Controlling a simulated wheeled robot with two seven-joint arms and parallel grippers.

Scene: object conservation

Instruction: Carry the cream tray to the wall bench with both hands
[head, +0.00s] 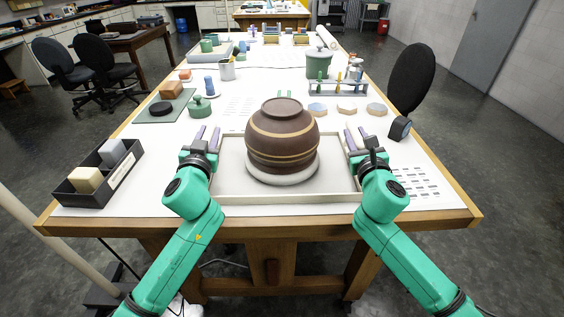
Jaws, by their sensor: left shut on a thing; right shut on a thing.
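The cream tray (230,196) lies at the near edge of the long white-topped table, with a pale raised rim. A large brown bowl-shaped pot (282,135) with tan bands sits in it on a pale round ring (283,178). My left gripper (207,138) is at the tray's left side and shut on it. My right gripper (357,140) is at the tray's right side and shut on it. The gripped parts of the rim are mostly hidden by the jaws. I cannot tell whether the tray is lifted off the table.
A black divided box (97,178) with two blocks stands left of the tray. A green lidded pot (318,63), a tube rack (338,90) and several small discs are farther back. Counters line the far left wall; floor is open on both sides.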

